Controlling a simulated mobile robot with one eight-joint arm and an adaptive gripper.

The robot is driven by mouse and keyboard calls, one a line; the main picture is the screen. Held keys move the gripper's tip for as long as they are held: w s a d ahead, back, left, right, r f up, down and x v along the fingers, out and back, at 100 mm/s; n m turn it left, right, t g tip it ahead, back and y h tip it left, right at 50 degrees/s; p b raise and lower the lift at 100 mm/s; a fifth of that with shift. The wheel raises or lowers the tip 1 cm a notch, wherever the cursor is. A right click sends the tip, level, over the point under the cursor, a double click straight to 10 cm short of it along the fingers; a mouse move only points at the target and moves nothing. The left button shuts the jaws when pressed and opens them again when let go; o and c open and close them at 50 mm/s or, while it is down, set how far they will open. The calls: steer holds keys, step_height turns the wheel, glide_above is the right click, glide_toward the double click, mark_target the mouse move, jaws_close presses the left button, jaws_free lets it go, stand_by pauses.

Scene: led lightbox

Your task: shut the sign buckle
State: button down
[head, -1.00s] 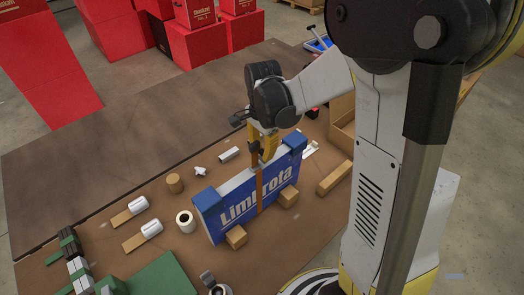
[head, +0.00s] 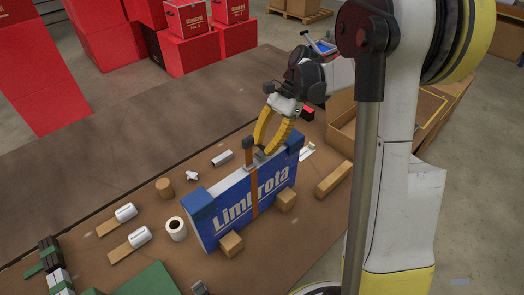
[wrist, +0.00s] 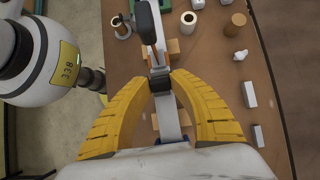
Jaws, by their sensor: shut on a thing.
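The blue sign (head: 232,208), lettered "Limbrota", stands on edge on the brown mat with blue corner pieces. An orange strap (head: 255,198) runs down its front face near the middle. The buckle (wrist: 159,82) is a dark metal part on the sign's top edge. A raised orange piece with a dark end (head: 248,144) sticks up beside it; in the wrist view that dark end (wrist: 146,24) looms close. My gripper (head: 259,152) tilts down from the right, its yellow fingers shut on the buckle; they also show in the wrist view (wrist: 162,77). The fingers partly hide the grip.
Wooden blocks (head: 231,244) stand against the sign's front. A tape roll (head: 176,229), a wooden cylinder (head: 164,188) and white rolls on boards (head: 139,237) lie left. A cardboard box (head: 340,128) stands at the right. Red boxes (head: 190,48) stand behind the mat.

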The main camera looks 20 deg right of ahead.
steer(key=shift+d+f+y+b, duration=0.15)
steer(key=shift+y+b, duration=0.15)
stand_by(0.4)
steer(key=c, duration=1.1)
jaws_free()
steer(key=shift+c, duration=0.2)
steer(key=v, duration=0.7)
steer(key=shift+w+r, duration=0.2)
